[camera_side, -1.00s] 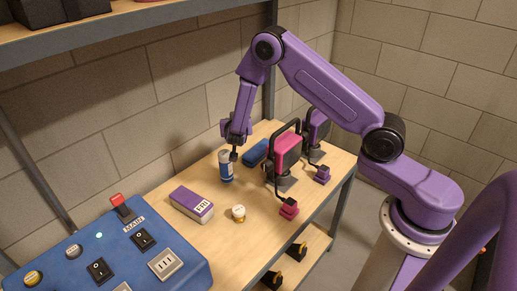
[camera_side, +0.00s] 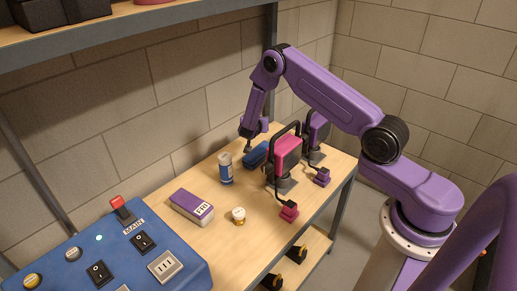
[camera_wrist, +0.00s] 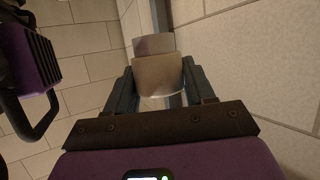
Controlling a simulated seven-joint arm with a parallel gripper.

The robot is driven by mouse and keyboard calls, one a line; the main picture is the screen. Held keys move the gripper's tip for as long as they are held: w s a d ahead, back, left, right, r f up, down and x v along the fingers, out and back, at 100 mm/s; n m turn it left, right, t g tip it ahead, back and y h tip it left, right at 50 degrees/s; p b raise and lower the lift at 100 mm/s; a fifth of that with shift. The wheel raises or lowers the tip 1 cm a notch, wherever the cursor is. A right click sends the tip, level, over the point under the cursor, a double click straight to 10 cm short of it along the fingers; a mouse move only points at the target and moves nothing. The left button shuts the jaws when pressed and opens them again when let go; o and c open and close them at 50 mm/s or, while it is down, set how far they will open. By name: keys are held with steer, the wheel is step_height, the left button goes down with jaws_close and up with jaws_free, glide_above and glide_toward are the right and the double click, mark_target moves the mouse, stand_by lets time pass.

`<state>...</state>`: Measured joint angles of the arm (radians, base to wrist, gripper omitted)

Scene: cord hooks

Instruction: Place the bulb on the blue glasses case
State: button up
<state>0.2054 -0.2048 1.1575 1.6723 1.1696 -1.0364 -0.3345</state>
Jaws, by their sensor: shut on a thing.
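My gripper (camera_side: 247,143) is at the far end of the bench, by the blue glasses case (camera_side: 255,155). It partly overlaps the case's left end in the side view, and I cannot tell whether anything touches. In the wrist view the jaws are shut on a pale, stepped round thing (camera_wrist: 158,75), which looks like the bulb. Its narrower greyish end points away from the palm. The held thing is too small to make out in the side view. The case lies flat on the wood and does not show in the wrist view.
A blue can with a pale top (camera_side: 226,170) stands left of the case. The pink (camera_side: 286,153) and purple (camera_side: 317,128) hook devices stand close on its right. A purple-topped block (camera_side: 192,206) and a small white-and-gold item (camera_side: 239,215) lie nearer, beside a blue switch panel (camera_side: 120,250).

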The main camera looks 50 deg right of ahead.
steer(key=shift+f, duration=4.75)
steer(key=o, duration=1.1)
steer(key=shift+f, duration=0.15)
steer(key=shift+c, duration=0.2)
